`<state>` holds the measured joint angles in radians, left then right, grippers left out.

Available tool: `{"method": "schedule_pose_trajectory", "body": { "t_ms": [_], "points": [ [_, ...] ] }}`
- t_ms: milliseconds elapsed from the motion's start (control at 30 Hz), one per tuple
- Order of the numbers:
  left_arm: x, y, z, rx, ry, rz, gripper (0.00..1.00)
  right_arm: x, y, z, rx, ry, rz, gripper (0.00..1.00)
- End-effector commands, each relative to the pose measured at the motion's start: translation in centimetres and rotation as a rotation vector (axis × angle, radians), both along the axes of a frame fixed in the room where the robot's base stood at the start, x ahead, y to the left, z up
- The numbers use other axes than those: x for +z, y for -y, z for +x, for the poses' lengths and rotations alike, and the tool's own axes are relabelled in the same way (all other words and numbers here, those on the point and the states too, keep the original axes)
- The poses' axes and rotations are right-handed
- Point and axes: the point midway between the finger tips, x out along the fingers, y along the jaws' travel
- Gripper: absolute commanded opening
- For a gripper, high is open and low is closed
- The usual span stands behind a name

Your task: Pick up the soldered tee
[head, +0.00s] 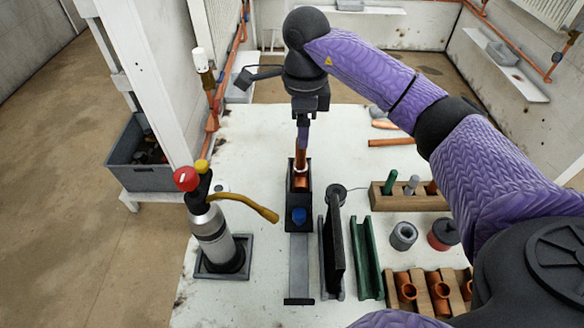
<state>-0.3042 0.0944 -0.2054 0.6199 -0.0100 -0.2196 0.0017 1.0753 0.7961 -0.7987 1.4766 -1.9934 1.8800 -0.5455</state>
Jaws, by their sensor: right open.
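A copper fitting with an upright pipe (300,160), which looks like the soldered tee, stands in a narrow black holder (290,215) at the middle of the white table. Its lower part is partly hidden by the holder's walls. My right gripper (303,132) points down directly above the upright pipe, at or very near its top. Its jaws are open, and I cannot tell whether they touch the pipe. My left gripper is out of view.
A torch bottle (212,235) with a red knob stands left of the holder. Dark and green channels (366,258) lie to its right. Wooden racks (412,203) with copper tees (439,291) and grey and red tins (403,236) fill the right side.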

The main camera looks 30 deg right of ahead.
Motion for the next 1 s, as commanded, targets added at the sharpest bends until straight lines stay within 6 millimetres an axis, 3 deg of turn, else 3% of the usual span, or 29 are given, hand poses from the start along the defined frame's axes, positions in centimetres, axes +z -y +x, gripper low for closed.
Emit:
{"method": "schedule_pose_trajectory", "body": {
  "t_ms": [300, 567, 900, 1000],
  "points": [
    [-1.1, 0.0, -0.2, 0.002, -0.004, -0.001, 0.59, -5.7, 0.0, 0.2, 0.003, -0.001, 0.002, 0.73],
    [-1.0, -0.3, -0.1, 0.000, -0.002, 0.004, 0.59, -5.9, 0.0, 0.2, 0.004, 0.002, 0.003, 0.71],
    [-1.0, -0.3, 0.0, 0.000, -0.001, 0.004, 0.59, -5.9, 0.0, 0.2, 0.004, 0.002, 0.003, 0.00],
    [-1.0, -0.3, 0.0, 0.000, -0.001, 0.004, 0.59, -5.9, 0.0, 0.2, 0.004, 0.002, 0.003, 0.00]
  ]
}}
